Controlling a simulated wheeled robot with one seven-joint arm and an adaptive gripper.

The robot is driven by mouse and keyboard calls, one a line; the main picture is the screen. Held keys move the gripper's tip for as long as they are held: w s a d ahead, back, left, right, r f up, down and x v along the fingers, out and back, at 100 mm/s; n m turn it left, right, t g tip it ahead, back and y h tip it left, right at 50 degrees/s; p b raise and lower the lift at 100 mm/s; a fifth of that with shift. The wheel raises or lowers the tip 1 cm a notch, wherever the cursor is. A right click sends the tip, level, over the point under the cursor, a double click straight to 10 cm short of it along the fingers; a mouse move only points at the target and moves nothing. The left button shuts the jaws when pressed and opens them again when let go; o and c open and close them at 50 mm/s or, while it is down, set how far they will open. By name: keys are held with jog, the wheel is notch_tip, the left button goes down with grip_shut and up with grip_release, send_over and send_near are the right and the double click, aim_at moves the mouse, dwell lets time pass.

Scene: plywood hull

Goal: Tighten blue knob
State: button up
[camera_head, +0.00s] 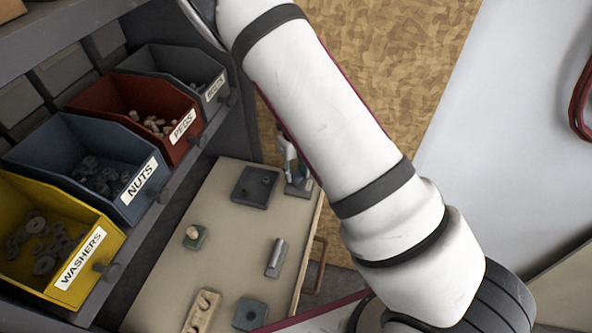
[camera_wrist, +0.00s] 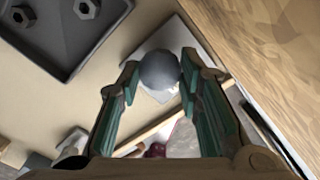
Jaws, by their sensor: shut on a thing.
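The knob (camera_wrist: 159,70) is a round, grey-blue ball in the wrist view, set over a pale square plate (camera_wrist: 196,68). My gripper (camera_wrist: 160,73) has one teal-padded finger on each side of the knob and is shut on it. In the head view, the plate (camera_head: 301,188) sits at the table's right edge. My white arm hides most of the gripper and the knob there. Any thread or gap under the knob is hidden.
A dark tray (camera_head: 255,186) with hex nuts (camera_wrist: 86,8) is left of the plate. A metal cylinder (camera_head: 276,257), green block (camera_head: 194,238) and wooden strip (camera_head: 202,312) lie on the table (camera_head: 235,245). Labelled bins (camera_head: 85,165) line the left. A plywood wall stands behind.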

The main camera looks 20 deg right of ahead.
jog(key=shift+w+r, duration=0.15)
dwell(0.4)
jog(key=o, duration=1.1)
jog(key=shift+o, duration=0.2)
notch_tip(320, 180, up, 12)
